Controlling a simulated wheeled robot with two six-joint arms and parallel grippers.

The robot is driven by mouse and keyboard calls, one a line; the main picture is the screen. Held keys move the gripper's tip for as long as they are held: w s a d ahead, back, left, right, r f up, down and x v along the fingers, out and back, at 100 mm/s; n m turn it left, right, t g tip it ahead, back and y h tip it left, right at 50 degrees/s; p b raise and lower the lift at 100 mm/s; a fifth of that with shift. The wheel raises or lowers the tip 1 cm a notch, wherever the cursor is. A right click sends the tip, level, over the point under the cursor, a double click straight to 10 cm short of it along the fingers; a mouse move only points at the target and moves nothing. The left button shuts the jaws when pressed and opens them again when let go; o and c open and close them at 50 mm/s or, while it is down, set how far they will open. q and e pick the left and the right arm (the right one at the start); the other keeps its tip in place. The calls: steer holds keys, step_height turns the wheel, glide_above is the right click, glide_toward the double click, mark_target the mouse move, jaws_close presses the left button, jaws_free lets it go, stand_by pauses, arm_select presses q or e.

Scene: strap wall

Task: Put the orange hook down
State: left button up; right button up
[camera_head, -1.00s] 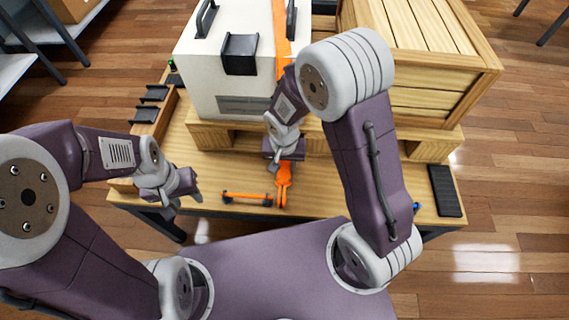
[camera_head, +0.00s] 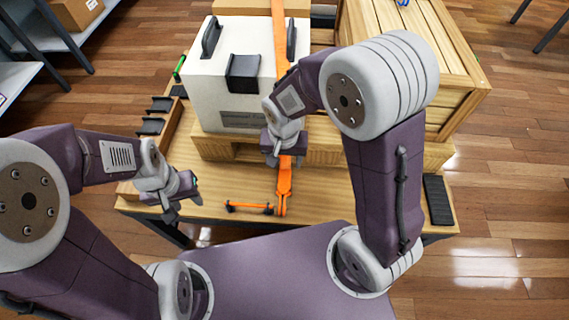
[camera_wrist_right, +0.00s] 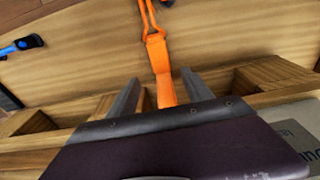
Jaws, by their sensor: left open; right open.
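The orange hook (camera_head: 281,204) is at the lower end of an orange strap (camera_head: 284,178), near the table's front edge. In the right wrist view the hook (camera_wrist_right: 150,14) shows as a narrow orange loop at the top, over the wood. My right gripper (camera_head: 286,158) is above the strap in front of the white case. Its open fingers (camera_wrist_right: 161,92) stand on either side of the strap, with gaps to both sides. Whether the hook touches the tabletop is hard to tell. My left gripper (camera_head: 182,198) is open and empty over the table's left front edge.
The white case (camera_head: 210,100) stands on a wooden pallet (camera_head: 322,152) behind the hook. A small orange bar with black ends (camera_head: 249,207) lies left of the hook. A wooden crate (camera_head: 445,65) is at the right. The front right tabletop (camera_head: 385,195) is partly clear.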

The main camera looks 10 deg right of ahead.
steer(key=s+d+r+n, duration=0.2)
steer(key=s+d+n, duration=0.1)
steer(key=s+d, duration=0.4)
steer(key=shift+s+d+y, duration=0.3)
steer(key=shift+s+d, duration=0.05)
steer(key=shift+d, duration=0.6)
steer(key=shift+r, duration=0.15)
